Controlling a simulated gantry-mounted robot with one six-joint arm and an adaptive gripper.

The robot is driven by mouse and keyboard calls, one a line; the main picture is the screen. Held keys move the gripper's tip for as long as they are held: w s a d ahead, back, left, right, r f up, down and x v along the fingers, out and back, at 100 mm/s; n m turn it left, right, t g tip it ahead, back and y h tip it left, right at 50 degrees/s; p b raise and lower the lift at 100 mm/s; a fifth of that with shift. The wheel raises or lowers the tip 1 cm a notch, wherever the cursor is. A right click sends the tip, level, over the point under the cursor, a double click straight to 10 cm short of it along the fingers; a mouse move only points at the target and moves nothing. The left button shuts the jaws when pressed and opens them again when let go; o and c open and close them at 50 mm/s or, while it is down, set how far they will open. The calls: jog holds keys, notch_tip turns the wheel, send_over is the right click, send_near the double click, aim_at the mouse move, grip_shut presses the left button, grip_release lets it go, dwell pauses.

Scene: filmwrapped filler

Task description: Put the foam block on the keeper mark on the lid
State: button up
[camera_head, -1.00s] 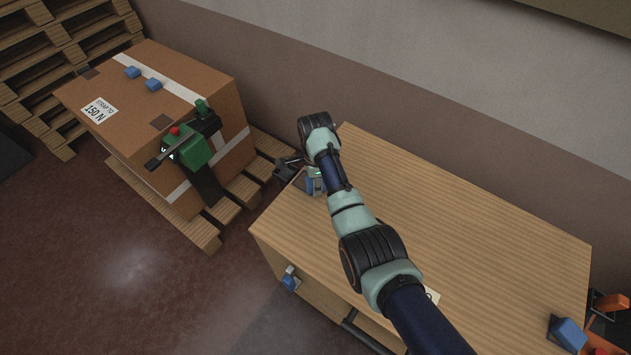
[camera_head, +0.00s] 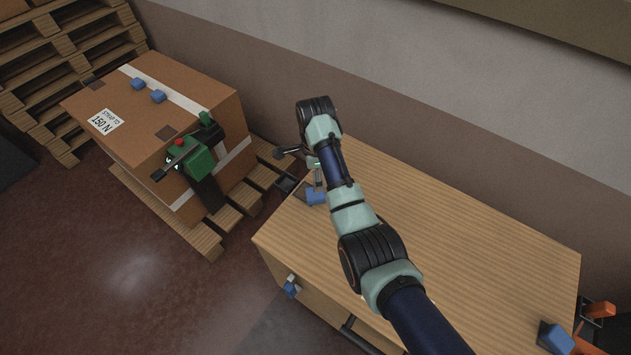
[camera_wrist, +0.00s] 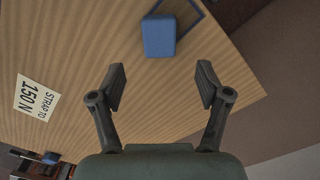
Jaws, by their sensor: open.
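The wrist view shows the block (camera_wrist: 159,36) at the top, overlapping a dark-edged square mark (camera_wrist: 190,14). Part of the square shows beyond the block's right side, so the block looks off-centre on it; what is under the block is hidden. My gripper (camera_wrist: 162,82) is open and empty, with its fingers apart and clear of the block. In the head view my gripper (camera_head: 317,177) is just above the block, partly hidden by my wrist.
A cardboard box (camera_head: 215,100) on a pallet stands left, with two small blue blocks (camera_head: 148,90) and a green tool (camera_head: 197,160) on it. A white label (camera_wrist: 36,98) lies on the lid. Blue and orange items (camera_head: 556,338) sit at the lid's right end. The lid's middle is clear.

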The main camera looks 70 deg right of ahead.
notch_tip(320, 180, up, 2)
jog(key=shift+r, duration=0.2)
dwell(0.3)
